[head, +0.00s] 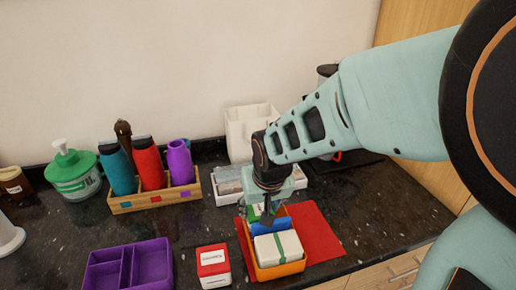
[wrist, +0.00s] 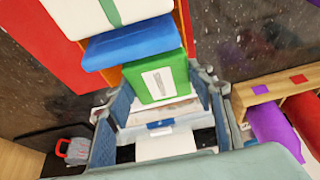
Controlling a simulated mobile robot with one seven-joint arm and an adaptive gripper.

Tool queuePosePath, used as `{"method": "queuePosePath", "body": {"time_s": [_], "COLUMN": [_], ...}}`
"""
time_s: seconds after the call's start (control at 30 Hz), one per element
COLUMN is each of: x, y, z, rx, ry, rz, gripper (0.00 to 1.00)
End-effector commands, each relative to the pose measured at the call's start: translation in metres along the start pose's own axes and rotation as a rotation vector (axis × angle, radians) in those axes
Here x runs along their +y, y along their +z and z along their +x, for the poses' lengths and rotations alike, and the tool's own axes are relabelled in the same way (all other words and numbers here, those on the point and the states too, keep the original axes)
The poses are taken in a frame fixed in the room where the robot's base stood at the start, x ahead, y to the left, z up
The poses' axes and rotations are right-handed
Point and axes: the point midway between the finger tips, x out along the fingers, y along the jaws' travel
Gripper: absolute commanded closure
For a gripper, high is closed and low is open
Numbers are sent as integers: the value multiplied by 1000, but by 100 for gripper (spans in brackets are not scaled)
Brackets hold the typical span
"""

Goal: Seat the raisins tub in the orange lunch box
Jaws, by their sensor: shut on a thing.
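The orange lunch box (head: 279,270) sits on a red mat. It holds a white block with a green band (head: 278,248) at its near end and a blue block (head: 270,224) behind that. A green tub (wrist: 158,80) with a white label is at the box's far end, beside the blue block. The label is too small to read, so I cannot tell whether it is the raisins tub. My gripper (head: 264,208) points down there, its fingers shut on the green tub's sides. I cannot tell whether the tub's base touches the box floor.
A red-topped white tub (head: 213,265) and a purple divided box (head: 128,266) stand left of the red mat (head: 318,238). A white tray (head: 224,195) and a white bin (head: 246,130) stand behind. A wooden rack (head: 155,200) holds bottles at left. Counter right of the mat is clear.

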Motion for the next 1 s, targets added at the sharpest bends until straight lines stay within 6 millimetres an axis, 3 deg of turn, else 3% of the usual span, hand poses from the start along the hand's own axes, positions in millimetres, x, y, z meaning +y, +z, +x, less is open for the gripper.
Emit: {"method": "queuePosePath", "body": {"time_s": [0.03, 0.47, 0.5, 0.6, 1.0], "x": [0, 0, 0, 0, 0], "y": [4, 7, 6, 6, 4], "z": [7, 11, 9, 9, 6], "rx": [1, 1, 0, 0, 0], "ry": [0, 0, 0, 0, 0], "rz": [0, 0, 0, 0, 0], "gripper": [78, 78, 47, 36, 34]}}
